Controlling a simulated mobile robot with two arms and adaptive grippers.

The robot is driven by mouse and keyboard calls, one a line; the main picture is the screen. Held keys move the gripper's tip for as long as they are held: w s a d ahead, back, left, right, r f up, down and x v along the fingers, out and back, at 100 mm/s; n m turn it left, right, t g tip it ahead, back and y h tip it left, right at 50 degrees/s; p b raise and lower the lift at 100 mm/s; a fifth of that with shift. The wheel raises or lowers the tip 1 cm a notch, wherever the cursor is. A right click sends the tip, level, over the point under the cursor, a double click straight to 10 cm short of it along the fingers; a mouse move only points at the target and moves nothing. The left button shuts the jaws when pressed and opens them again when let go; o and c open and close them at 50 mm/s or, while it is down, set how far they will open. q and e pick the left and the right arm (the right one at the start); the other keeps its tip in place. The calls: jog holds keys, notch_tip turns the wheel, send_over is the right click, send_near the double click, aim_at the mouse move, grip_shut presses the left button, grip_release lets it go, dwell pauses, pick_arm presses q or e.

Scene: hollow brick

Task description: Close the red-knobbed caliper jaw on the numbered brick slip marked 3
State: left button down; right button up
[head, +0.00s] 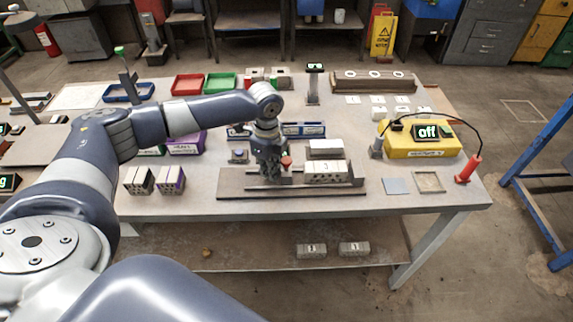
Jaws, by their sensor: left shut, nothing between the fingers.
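The numbered brick slip marked 3 (325,168) is a pale block. It sits on the long brown caliper base (235,184) near the table's front edge. The caliper's red knob (286,161) shows to the left of the slip, on the sliding jaw side. My left gripper (271,173) points down over the caliper, just left of the red knob. Its fingers are dark and shut with nothing held. The gripper hides much of the jaw, and I cannot tell whether it touches the knob. A gap seems to lie between knob and slip. My right gripper is out of view.
A pale block (325,147) lies behind the slip. To the right are a yellow box (408,150) with an "off" display, a red probe (469,168) on a black cable and a blue-grey tile (396,186). Two hollow bricks (141,181) stand left. More numbered bricks (311,250) lie below the tabletop.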

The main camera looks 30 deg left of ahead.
aim_at(286, 170)
pick_arm(q)
jog(key=shift+w+d, duration=0.15)
jog(key=shift+d, duration=0.15)
jog(key=shift+w+d+p, duration=0.2)
jog(key=shift+w+d, duration=0.25)
jog(key=shift+d, duration=0.3)
jog(key=shift+w+d+p, duration=0.2)
jog(key=shift+w+d, duration=0.25)
jog(key=shift+d, duration=0.25)
jog(key=shift+w+d, duration=0.5)
jog(key=shift+d, duration=0.35)
jog(key=shift+d+r, duration=0.1)
jog(key=shift+d, duration=0.05)
jog(key=shift+a+p, duration=0.2)
jog(key=shift+p, duration=0.3)
jog(key=shift+s+a, duration=0.1)
jog(key=shift+a, duration=0.05)
jog(key=shift+s+a+p, duration=0.3)
jog(key=shift+a+p, duration=0.15)
jog(key=shift+a, duration=0.05)
notch_tip(286, 170, up, 8)
jog(key=p, duration=0.8)
jog(key=shift+a, duration=0.1)
